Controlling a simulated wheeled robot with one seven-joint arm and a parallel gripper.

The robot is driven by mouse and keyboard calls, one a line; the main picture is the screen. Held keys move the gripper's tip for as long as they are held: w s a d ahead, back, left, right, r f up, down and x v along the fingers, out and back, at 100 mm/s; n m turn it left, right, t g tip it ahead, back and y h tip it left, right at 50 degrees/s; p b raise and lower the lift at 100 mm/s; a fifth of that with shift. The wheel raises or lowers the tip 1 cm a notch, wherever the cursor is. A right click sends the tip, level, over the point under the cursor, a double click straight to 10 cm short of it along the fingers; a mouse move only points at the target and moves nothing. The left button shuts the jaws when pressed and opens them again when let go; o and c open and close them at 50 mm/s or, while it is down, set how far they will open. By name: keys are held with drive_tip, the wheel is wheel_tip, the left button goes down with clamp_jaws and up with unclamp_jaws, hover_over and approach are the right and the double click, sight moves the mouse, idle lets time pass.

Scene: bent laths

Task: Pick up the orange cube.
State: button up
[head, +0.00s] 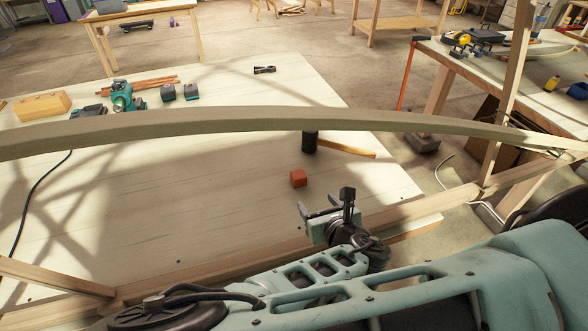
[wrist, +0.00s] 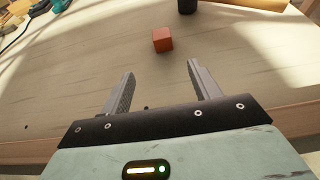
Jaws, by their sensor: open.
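The orange cube (head: 298,178) sits on the pale wooden table (head: 220,225), a little in from the table's near right corner. It also shows in the wrist view (wrist: 162,39), ahead of the fingertips and between their lines. My gripper (head: 324,208) is above the near edge of the table, nearer to me than the cube and apart from it. In the wrist view its two grey fingers (wrist: 160,70) are spread, with nothing between them.
A bent wooden lath (head: 220,122) arches across the view above the table. A hammer (head: 311,143) lies beyond the cube. A drill (head: 122,97), battery packs and a wooden block (head: 42,105) lie at the far left. A wooden rail (head: 400,212) runs along the near side.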

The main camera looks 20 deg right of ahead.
sight(301, 179)
drive_tip(key=b+x, duration=0.4)
drive_tip(key=b, duration=0.1)
drive_tip(key=shift+f, duration=0.25)
drive_tip(key=x, duration=0.7)
drive_tip(key=shift+w+r+b, duration=0.3)
drive_tip(key=shift+w, duration=0.05)
drive_tip(key=shift+d+p+x, duration=0.15)
drive_tip(key=shift+p+x, duration=0.45)
drive_tip(key=shift+x, duration=0.85)
drive_tip(key=shift+d+p+x, duration=0.15)
drive_tip(key=shift+p+x, duration=0.4)
drive_tip(key=shift+x, duration=0.9)
drive_tip(key=c, duration=1.1)
